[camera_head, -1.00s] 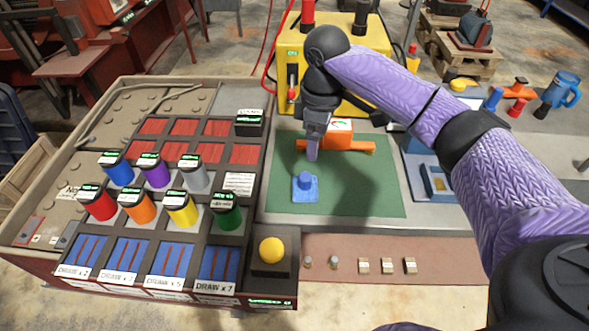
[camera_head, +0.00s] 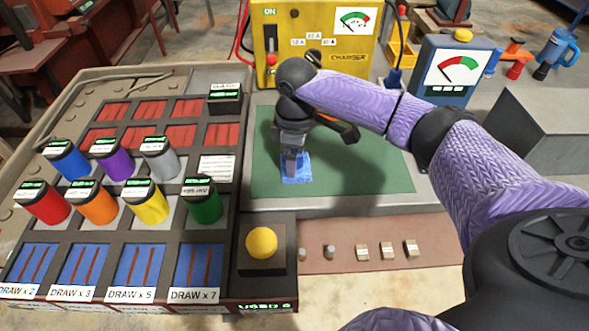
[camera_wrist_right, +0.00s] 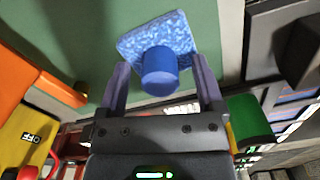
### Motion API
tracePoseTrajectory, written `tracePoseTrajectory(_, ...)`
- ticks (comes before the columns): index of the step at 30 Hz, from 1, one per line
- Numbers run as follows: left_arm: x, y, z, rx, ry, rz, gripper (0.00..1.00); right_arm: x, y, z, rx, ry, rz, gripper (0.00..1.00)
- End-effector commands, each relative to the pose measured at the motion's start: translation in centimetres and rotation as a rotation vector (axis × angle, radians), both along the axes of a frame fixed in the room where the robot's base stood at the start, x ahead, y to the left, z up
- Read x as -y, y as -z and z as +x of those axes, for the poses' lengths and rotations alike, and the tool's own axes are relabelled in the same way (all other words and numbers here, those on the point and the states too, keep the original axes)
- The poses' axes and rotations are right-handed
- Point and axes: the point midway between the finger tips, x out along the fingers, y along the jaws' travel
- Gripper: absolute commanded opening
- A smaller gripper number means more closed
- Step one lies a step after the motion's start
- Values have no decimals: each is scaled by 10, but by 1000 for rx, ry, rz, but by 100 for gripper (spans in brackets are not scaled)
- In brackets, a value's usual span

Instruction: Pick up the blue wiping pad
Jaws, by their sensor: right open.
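The blue wiping pad (camera_head: 297,178) lies on the green mat (camera_head: 362,178), partly hidden behind my right gripper in the head view. In the right wrist view the pad (camera_wrist_right: 155,38) shows its speckled square base and a round blue knob on top. My right gripper (camera_head: 293,170) points down over the pad. Its fingers (camera_wrist_right: 160,85) are open, one on each side of the knob, with gaps visible between finger and knob. I cannot tell how low the fingertips reach. My left gripper is not in view.
An orange object (camera_head: 325,122) lies on the mat behind my right wrist. A yellow charger (camera_head: 312,45) stands at the back, and a blue meter box (camera_head: 447,68) at the right. The rack with coloured cylinders (camera_head: 150,200) borders the mat's left. The mat's right part is clear.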

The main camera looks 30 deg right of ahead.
Motion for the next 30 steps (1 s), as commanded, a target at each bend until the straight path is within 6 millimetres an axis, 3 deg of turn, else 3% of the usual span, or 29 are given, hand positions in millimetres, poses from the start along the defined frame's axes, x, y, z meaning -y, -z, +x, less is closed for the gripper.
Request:
tracePoseTrajectory(5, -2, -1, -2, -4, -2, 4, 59, 0, -1, 0, 1, 0, 0, 84)
tracePoseTrajectory(17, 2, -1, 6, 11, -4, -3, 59, 0, -1, 0, 1, 0, 0, 0)
tracePoseTrajectory(26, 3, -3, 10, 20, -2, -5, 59, 0, -6, 0, 2, 0, 1, 0)
tracePoseTrajectory(30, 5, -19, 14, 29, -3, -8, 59, 0, -41, 1, 6, 1, 1, 0)
